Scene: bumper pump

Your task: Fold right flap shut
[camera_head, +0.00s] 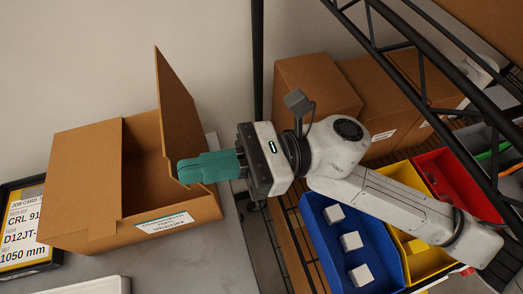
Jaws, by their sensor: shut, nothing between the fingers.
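A brown cardboard box (150,205) with a white label on its front side stands on a grey table at the left. Its left flap (85,180) lies folded over the left part of the opening. Its right flap (180,110) stands up, tilted. The box's dark inside shows between the flaps. My gripper (182,172) has teal fingers that are shut and empty. It reaches in from the right, over the box's right side, by the lower part of the right flap. I cannot tell if the fingers touch the flap. Anything inside the box is hidden.
A framed job card (22,235) lies left of the box, and a white tray edge (95,286) shows in front. At the right, a black rack holds blue (335,265), yellow (425,262) and red (455,185) bins. Brown cartons (315,88) stand behind my arm.

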